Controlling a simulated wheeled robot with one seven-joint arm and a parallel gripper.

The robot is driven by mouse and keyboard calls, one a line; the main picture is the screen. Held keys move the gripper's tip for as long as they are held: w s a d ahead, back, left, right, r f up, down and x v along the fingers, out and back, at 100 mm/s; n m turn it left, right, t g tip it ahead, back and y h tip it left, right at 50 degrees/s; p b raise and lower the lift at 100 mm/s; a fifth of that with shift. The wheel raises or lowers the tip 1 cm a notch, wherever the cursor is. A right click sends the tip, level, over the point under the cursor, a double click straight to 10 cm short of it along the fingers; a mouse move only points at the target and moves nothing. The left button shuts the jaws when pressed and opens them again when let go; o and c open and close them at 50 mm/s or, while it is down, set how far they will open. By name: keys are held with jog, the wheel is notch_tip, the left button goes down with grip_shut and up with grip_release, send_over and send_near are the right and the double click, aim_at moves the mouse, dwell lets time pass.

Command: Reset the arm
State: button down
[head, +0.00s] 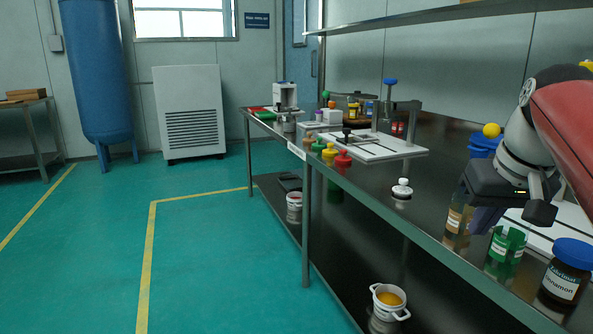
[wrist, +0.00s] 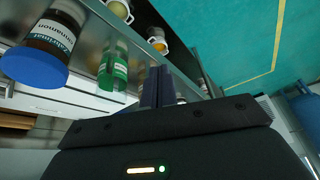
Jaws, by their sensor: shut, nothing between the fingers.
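My arm reaches in from the right edge of the head view, over the near end of the long steel bench (head: 432,232). My gripper (head: 484,220) hangs over the bench with its fingers pointing down. It looks shut and empty. In the wrist view its dark fingers (wrist: 157,84) are together with nothing between them. A brown-labelled jar (head: 457,222) and a green jar (head: 505,250) stand close to the fingers. I cannot tell whether the fingers touch the brown-labelled jar.
A blue-lidded cinnamon jar (head: 567,275) stands at the bench's near edge, and shows large in the wrist view (wrist: 52,35). A white-capped bottle (head: 402,190) stands farther along. A shelf (head: 430,14) runs above the bench. The green floor (head: 215,270) at left is clear.

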jog(key=s+a+f, duration=0.6)
jog(key=f, duration=0.4)
jog(key=s+a+f+n+t, duration=0.1)
jog(key=s+a+f, duration=0.5)
jog(key=f, duration=0.4)
jog(key=shift+s+a, duration=0.2)
jog(key=shift+a, duration=0.3)
